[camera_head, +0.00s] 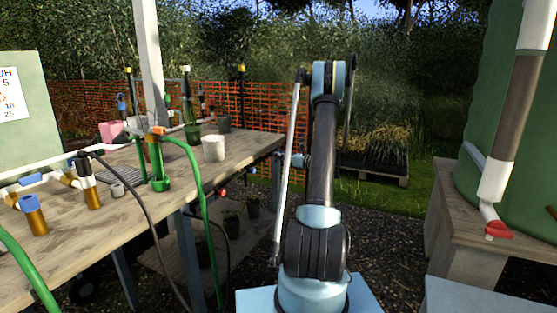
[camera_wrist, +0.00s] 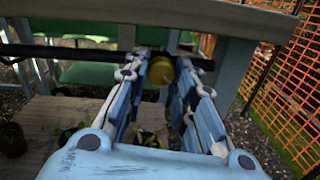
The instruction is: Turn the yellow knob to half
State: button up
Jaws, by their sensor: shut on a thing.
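The yellow knob (camera_wrist: 161,70) shows in the wrist view as a small round piece in front of a dark horizontal pipe. My gripper (camera_wrist: 162,84) reaches toward it, with its blue and grey fingers on either side of the knob, shut on it. The fingers hide the knob's sides, and I cannot read its turn angle. In the head view I cannot make out the knob or my fingertips; my arm stands up in the middle of the picture.
A dark pipe (camera_wrist: 75,52) runs across under a wooden table edge (camera_wrist: 190,12). Potted plants (camera_wrist: 150,138) stand on a board below. Orange netting (camera_wrist: 285,80) is at the right. In the head view, a wooden bench (camera_head: 235,152) with pipes and pots stands left of my arm.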

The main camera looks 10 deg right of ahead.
jog(key=shift+d+n, duration=0.1)
jog(key=shift+n, duration=3.1)
grip_shut()
jog(key=o, duration=1)
grip_release()
jog(key=shift+o, duration=0.2)
jog(key=v, duration=1.2)
jog(key=shift+f, duration=0.25)
